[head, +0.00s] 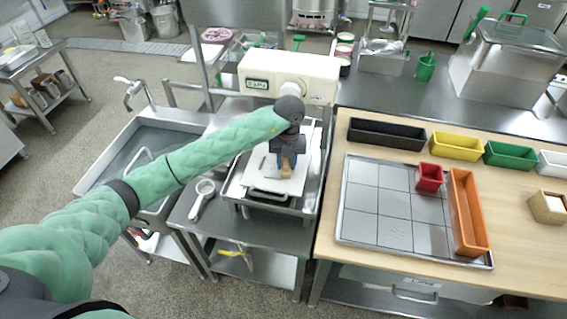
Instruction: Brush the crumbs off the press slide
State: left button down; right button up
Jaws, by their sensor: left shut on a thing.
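My left gripper (288,150) points down over the white slide plate (258,184) in front of the cream-coloured press (270,70). It is shut on a small tan brush (287,168), of which only the lower part shows below the fingers. The brush is over the slide's middle to rear; I cannot tell whether it touches the surface. The slide sits in a metal tray frame (240,196) with a handle bar at its front. Crumbs are too small to make out here. My arm and gripper hide part of the slide's rear. My right gripper is out of view.
A sink (110,165) is further left. On the right, a wooden table holds a tiled tray (362,225), an orange bin (466,215), a red cup (430,177) and several coloured bins.

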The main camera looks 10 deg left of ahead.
pick_arm(q)
jog(key=shift+w+d, duration=0.35)
jog(key=shift+w+a+b, duration=0.1)
jog(key=shift+a+b, duration=0.25)
jog(key=shift+a, duration=1.65)
jog(key=shift+w+a+f+b, duration=0.1)
jog(key=shift+a+b, duration=0.8)
jog(key=shift+a, duration=1.1)
jog(key=shift+w+b, duration=0.35)
jog(key=shift+w, duration=0.15)
jog(key=shift+d+r, duration=0.2)
jog(key=shift+d, duration=1.85)
jog(key=shift+d+f+b, duration=0.15)
jog(key=shift+d+b, duration=0.5)
jog(key=shift+d, duration=0.95)
jog(key=shift+s+d, duration=0.1)
jog(key=shift+d, duration=0.15)
jog(key=shift+d, duration=0.1)
